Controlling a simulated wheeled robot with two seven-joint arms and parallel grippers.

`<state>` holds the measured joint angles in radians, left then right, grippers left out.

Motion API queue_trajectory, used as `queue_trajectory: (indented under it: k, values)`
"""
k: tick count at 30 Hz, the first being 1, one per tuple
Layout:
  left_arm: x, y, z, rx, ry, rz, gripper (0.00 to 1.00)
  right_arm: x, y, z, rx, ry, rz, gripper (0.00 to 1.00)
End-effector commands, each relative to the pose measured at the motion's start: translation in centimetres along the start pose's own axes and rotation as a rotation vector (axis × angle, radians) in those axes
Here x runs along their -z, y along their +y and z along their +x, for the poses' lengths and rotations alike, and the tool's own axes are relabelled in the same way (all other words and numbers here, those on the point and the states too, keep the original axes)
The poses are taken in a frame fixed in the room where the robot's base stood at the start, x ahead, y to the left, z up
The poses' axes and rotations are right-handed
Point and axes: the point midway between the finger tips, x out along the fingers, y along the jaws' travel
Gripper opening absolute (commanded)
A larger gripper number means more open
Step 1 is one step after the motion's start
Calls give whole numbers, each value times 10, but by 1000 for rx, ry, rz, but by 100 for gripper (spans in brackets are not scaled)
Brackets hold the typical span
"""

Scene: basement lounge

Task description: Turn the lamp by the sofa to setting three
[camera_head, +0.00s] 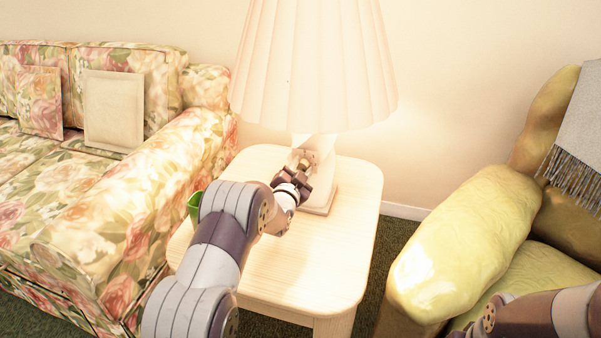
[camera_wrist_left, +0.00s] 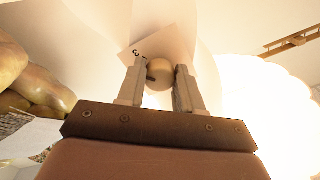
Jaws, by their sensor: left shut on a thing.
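The lamp (camera_head: 318,75) stands lit on the side table beside the flowered sofa, with a pleated shade and a pale base (camera_head: 318,205). In the left wrist view, a round tan knob (camera_wrist_left: 160,72) with a dark mark on its left side sits between my fingers. A pale plate behind it bears a small dark character (camera_wrist_left: 138,52) that looks like a 3 on its side. My left gripper (camera_head: 303,165) is shut on this knob, just below the shade; it also shows in the left wrist view (camera_wrist_left: 158,88). The gripper partly hides the lamp's stem. My right gripper is out of sight.
The pale wooden side table (camera_head: 300,280) has free room at its front. A green cup (camera_head: 194,205) stands at its left edge, partly behind my left arm. The flowered sofa (camera_head: 150,190) is left; a yellow armchair (camera_head: 455,240) with a grey throw (camera_head: 585,130) is right.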

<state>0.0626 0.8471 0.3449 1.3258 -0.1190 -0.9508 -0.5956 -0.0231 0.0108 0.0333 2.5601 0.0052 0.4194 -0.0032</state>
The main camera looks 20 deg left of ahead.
Motion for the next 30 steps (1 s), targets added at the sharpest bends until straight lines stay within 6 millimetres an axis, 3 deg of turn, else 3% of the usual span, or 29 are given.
queue_trajectory:
  k: [12,29,30]
  values:
    - [-1,1,0,-2,-1,192,5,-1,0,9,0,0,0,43]
    - [0,0,0,-2,-1,225,5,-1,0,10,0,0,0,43]
    - [0,1,0,-2,-1,225,38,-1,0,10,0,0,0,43]
